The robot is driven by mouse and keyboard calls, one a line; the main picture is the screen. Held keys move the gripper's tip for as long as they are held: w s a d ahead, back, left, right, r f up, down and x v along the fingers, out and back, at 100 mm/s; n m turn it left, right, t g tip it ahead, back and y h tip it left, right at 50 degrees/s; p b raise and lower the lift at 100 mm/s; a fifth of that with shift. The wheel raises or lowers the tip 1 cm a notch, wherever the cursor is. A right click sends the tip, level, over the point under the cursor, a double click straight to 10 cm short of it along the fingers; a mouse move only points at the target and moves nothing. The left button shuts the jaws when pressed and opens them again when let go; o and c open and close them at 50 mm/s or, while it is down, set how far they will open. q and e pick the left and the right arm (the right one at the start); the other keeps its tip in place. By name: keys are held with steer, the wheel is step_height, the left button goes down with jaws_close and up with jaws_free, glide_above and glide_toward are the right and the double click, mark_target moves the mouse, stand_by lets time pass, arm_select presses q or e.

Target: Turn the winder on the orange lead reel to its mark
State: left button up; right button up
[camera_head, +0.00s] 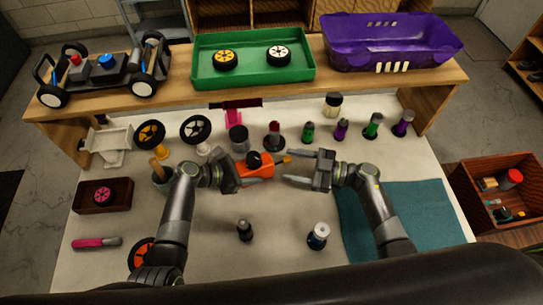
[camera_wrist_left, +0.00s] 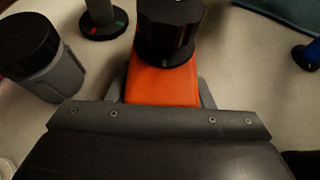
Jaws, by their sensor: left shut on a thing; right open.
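The orange lead reel (camera_head: 262,171) sits near the middle of the white table, with its black winder (camera_head: 260,158) on top. My left gripper (camera_head: 256,172) is shut on the reel body. In the left wrist view the orange body (camera_wrist_left: 162,85) lies between the fingers, and the black ridged winder (camera_wrist_left: 166,30) stands just beyond them with a small pale line near its base. I cannot tell where the mark is. My right gripper (camera_head: 290,168) is open and empty just right of the reel, its fingers pointing left toward it.
Several bottles stand behind the reel, including a grey, black-capped one (camera_head: 238,138) and a red one on a round base (camera_head: 274,136). Small bottles stand in front (camera_head: 244,229) and (camera_head: 317,236). A teal mat (camera_head: 420,215) lies at right. A shelf (camera_head: 350,85) spans the back.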

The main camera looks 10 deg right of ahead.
steer(key=n+g, duration=0.1)
steer(key=n, duration=0.5)
steer(key=n+g+h, duration=0.3)
steer(key=n+g, duration=0.3)
steer(key=n, duration=2.4)
glide_toward(254, 157)
steer(key=f, duration=0.1)
steer(key=a+n, duration=0.1)
steer(key=a, duration=0.1)
steer(key=a+f+n, duration=0.1)
steer(key=a, duration=0.2)
steer(key=a+f+n+g, duration=0.1)
steer(key=a, duration=0.2)
steer(key=shift+s+n, duration=0.2)
steer(key=shift+n, duration=0.2)
steer(key=shift+h, duration=0.3)
steer(key=shift+c, duration=0.5)
